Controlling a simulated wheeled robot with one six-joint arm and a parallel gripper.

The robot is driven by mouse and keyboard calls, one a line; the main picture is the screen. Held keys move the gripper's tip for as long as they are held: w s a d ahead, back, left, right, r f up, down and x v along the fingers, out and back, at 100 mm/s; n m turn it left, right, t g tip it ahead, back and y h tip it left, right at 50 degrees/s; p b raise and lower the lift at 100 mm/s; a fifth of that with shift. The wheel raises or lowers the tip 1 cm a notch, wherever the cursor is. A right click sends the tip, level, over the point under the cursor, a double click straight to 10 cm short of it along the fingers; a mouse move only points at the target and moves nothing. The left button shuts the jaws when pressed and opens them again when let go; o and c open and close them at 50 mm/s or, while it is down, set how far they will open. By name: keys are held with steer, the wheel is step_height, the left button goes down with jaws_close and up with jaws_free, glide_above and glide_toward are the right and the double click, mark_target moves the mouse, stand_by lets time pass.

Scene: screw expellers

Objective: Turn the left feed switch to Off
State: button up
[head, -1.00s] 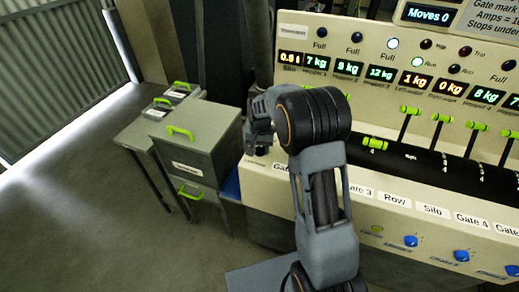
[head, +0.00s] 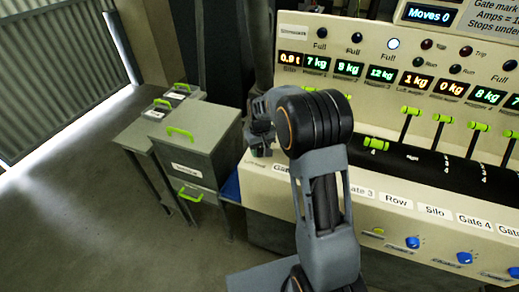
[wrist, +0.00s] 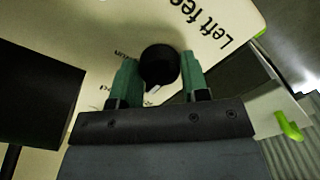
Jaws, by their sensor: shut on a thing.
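In the wrist view, the left feed switch is a round black knob (wrist: 158,62) with a pale pointer mark, on a cream panel. The printed label "Left fee..." (wrist: 208,38), partly cut off, lies beside it. My gripper (wrist: 160,80) has its two green fingertips on either side of the knob and is shut on it. Small print near the knob is partly hidden and I cannot read the switch position. In the head view, my gripper (head: 258,140) is at the left end of the console; the knob is hidden there.
The cream console (head: 265,185) has lit kilogram displays, several green-handled levers (head: 411,111) and blue knobs (head: 412,242) to the right of my arm. A grey cabinet (head: 195,140) with green handles stands left of the console. Floor at the left is clear.

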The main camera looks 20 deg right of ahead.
steer(key=shift+w+r, duration=0.1)
stand_by(0.3)
steer(key=o, duration=0.9)
step_height(320, 180, up, 14)
steer(key=shift+f, duration=0.15)
stand_by(0.4)
steer(key=s+t, duration=0.1)
steer(key=s, duration=0.6)
steer(key=s+f+m+t, duration=0.1)
steer(key=s, duration=0.7)
steer(key=s+f+m+t, duration=0.1)
steer(key=s, duration=0.7)
steer(key=shift+s+a+t, duration=0.1)
steer(key=shift+a+t, duration=0.05)
steer(key=shift+t, duration=0.25)
